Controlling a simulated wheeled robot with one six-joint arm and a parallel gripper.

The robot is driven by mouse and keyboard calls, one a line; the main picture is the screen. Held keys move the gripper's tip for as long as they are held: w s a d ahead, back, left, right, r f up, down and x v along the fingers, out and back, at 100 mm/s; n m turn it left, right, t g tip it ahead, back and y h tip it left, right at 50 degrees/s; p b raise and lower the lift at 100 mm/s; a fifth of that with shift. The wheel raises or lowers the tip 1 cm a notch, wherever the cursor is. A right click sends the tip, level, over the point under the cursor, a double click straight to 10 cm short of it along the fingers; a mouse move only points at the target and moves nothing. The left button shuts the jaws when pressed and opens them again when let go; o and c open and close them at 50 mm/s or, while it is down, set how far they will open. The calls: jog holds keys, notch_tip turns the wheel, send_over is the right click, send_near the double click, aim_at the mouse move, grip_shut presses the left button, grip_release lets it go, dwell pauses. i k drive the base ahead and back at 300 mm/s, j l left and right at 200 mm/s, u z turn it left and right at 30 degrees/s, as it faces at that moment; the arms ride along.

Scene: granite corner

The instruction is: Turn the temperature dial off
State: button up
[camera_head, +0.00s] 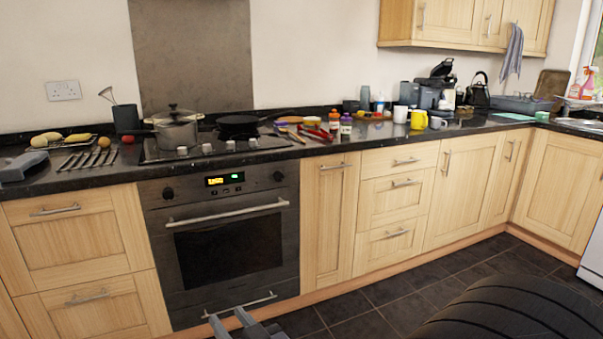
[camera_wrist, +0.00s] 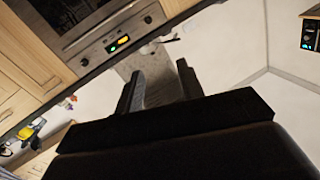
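The black built-in oven (camera_head: 155,225) has two dark round dials on its control panel, a left dial (camera_head: 168,193) and a right dial (camera_head: 278,176). Between them is a lit display (camera_head: 224,179) with orange and green figures. I cannot read which dial sets temperature, nor their settings. The wrist view shows the oven upside down at the top, with the right dial (camera_wrist: 85,62) and left dial (camera_wrist: 148,19). My gripper (camera_head: 227,316) is low in front of the oven's bottom, well below the dials. Its fingers (camera_wrist: 160,68) are apart and empty.
A long bar handle (camera_head: 228,212) sticks out below the panel. A pot (camera_head: 176,130) and a dark pan (camera_head: 238,123) stand on the hob above. Wooden cabinets flank the oven. The tiled floor (camera_head: 390,290) ahead right is clear.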

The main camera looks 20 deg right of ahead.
aim_at(278, 176)
jog(key=i+l+z, duration=0.1)
jog(key=i+l, duration=0.2)
jog(key=i, duration=0.25)
jog(key=i+l+z, duration=0.15)
jog(key=i, duration=0.45)
jog(key=i+l+z, duration=0.1)
jog(key=i+l, duration=0.15)
jog(key=i, duration=0.35)
